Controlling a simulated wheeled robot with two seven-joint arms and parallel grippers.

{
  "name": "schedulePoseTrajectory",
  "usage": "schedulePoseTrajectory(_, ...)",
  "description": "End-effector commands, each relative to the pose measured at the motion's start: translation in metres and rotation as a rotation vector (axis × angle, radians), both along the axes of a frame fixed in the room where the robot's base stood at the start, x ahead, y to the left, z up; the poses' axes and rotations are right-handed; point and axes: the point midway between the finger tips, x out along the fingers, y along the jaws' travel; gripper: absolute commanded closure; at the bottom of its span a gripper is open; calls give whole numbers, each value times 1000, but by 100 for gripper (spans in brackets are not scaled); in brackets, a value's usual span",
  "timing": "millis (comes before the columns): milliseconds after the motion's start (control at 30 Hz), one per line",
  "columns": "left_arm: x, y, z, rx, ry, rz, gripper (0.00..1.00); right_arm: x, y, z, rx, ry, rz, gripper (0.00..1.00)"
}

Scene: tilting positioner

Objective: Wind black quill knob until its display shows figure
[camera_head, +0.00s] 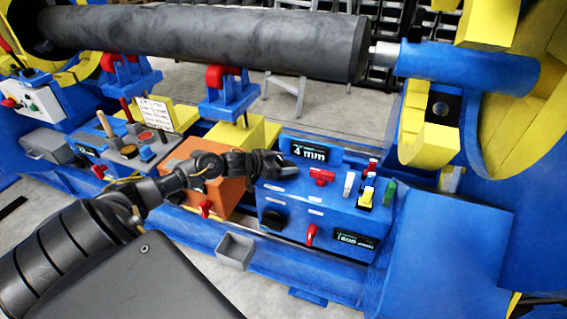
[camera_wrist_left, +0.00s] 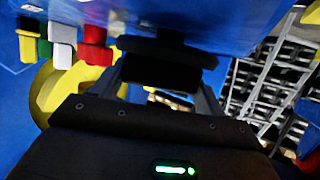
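The blue control box (camera_head: 320,210) carries a small display (camera_head: 310,152) on its top that reads 4 mm. My left gripper (camera_head: 280,164) reaches the top left of this box, just left of the display. In the left wrist view a black knob (camera_wrist_left: 160,72) with a wide dark collar sits on the blue panel, between the two fingers of my left gripper (camera_wrist_left: 160,90). The fingers lie at either side of the knob; whether they press on it I cannot tell. In the head view the gripper hides this knob. My right gripper is not in view.
Red (camera_head: 321,176), white, yellow and green (camera_head: 390,192) controls stand on the box top. The front has another black knob (camera_head: 273,220), a red lever (camera_head: 311,235) and a second display (camera_head: 355,241). An orange box (camera_head: 200,165) stands left; a dark cylinder (camera_head: 220,40) spans behind.

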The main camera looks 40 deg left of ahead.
Motion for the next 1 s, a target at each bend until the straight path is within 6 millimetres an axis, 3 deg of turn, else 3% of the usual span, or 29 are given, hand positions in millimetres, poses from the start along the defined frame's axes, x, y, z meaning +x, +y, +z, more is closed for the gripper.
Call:
schedulePoseTrajectory(167,0,1,1,1,0,-10,50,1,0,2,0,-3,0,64)
schedulePoseTrajectory(300,1,1,2,2,0,-87,50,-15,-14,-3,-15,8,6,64)
schedulePoseTrajectory(733,0,0,0,1,-1,-159,50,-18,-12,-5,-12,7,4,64)
schedulePoseTrajectory(767,0,0,0,1,-1,-159,23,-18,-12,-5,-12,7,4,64)
schedulePoseTrajectory(900,0,0,0,0,0,-158,5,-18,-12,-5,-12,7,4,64)
schedulePoseTrajectory(1000,0,0,0,1,0,-157,5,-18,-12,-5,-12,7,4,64)
